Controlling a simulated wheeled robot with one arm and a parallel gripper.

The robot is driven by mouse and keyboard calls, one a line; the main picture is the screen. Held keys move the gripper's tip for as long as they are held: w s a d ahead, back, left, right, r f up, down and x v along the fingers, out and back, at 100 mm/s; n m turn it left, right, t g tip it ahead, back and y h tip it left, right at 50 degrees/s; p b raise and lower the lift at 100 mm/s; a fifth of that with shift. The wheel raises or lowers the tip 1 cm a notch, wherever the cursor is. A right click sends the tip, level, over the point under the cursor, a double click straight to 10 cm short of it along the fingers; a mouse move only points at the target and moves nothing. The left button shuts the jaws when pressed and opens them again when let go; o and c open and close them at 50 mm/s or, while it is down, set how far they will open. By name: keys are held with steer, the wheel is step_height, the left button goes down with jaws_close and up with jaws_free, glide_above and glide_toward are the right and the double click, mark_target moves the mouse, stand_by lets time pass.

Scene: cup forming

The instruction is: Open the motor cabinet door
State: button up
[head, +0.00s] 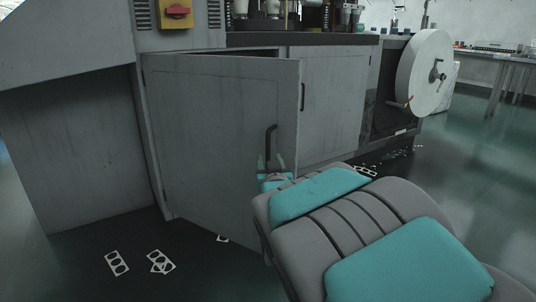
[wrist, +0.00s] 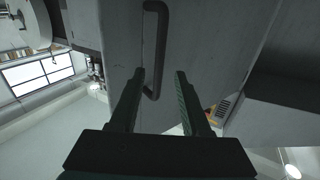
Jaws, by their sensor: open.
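The grey motor cabinet door (head: 215,130) stands ajar, its right edge out from the cabinet and a dark gap along its top. Its dark bar handle (head: 268,138) is upright near the right edge. My gripper (head: 271,158) is open at the handle's lower end, with its fingers pointing up in the head view. In the wrist view the handle (wrist: 163,40) appears between the lines of the two fingers, nearer the left one. My gripper (wrist: 160,72) looks empty there, and I cannot tell whether a finger touches the handle.
A second grey door (head: 335,100) with its own handle is to the right and looks shut. A white reel (head: 424,72) is mounted farther right. Punched sheet scraps (head: 117,263) lie on the dark floor. The floor in front of the left door is otherwise clear.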

steer(key=shift+s+d+r, duration=0.1)
steer(key=shift+s, duration=0.95)
